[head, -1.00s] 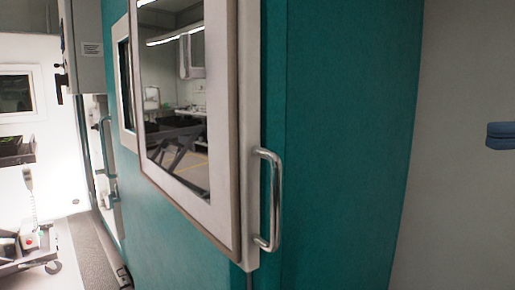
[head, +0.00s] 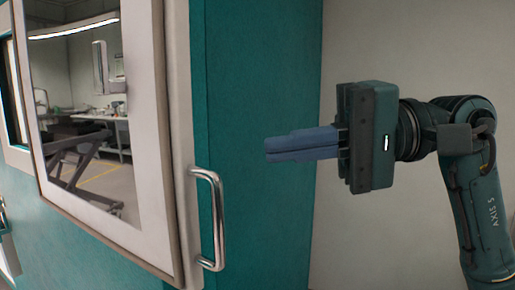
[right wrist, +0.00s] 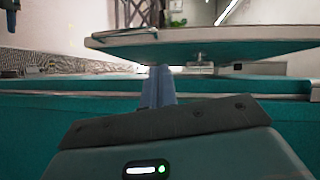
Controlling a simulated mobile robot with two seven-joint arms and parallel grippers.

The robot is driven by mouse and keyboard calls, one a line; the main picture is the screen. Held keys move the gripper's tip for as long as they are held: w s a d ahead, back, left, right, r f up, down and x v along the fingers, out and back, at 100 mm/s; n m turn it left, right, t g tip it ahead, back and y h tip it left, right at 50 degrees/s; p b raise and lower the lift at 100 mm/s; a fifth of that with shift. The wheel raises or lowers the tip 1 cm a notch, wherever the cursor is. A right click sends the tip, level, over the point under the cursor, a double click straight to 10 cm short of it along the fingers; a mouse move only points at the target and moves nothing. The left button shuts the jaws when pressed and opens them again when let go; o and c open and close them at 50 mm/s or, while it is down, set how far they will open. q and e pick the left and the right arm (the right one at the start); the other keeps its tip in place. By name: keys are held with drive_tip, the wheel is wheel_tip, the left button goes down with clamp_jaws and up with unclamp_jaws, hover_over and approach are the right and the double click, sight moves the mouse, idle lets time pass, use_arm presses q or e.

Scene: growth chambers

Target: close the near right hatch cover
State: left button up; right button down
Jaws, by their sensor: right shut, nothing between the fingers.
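My left gripper is out of view.
The teal chamber wall (head: 255,80) runs behind and right of the cover. A plain pale wall (head: 400,45) lies behind my right arm. A second window frame (head: 14,100) shows at the far left. The space between my fingers and the handle looks clear.

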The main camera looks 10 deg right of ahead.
sight(211, 171)
drive_tip(key=a, duration=0.1)
drive_tip(key=s+a, duration=0.1)
drive_tip(key=s+a+f+p, duration=0.1)
drive_tip(key=a, duration=0.1)
drive_tip(key=shift+s+a, duration=0.1)
drive_tip(key=shift+s, duration=0.1)
idle(0.3)
